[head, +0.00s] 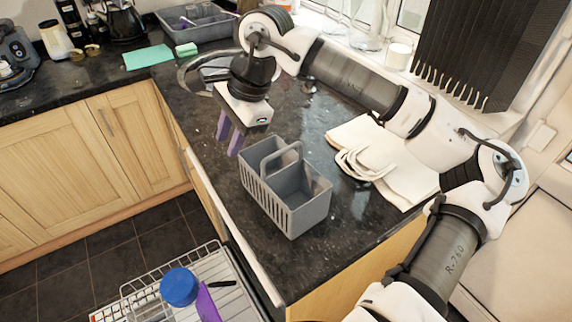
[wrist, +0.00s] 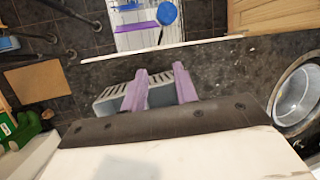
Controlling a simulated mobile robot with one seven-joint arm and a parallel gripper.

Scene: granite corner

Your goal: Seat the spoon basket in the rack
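The spoon basket (head: 285,191), a grey slotted caddy with compartments and a raised handle, stands upright on the dark counter near its front edge. My gripper (head: 230,139), with purple fingers, is above the counter at the basket's far left end, apart from the handle. In the wrist view the gripper (wrist: 160,86) shows a gap between its fingers, with the basket (wrist: 108,98) partly hidden behind them. The white wire rack (head: 212,262) is pulled out low in front of the counter; it also shows in the wrist view (wrist: 138,40). Its lower part is cut off in the head view.
A blue cup (head: 179,287) and a purple item (head: 207,303) are in the rack. A folded cream cloth bag (head: 385,160) lies right of the basket. A round sink (head: 205,72) is behind my gripper. A grey tub (head: 200,24) stands farther back.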

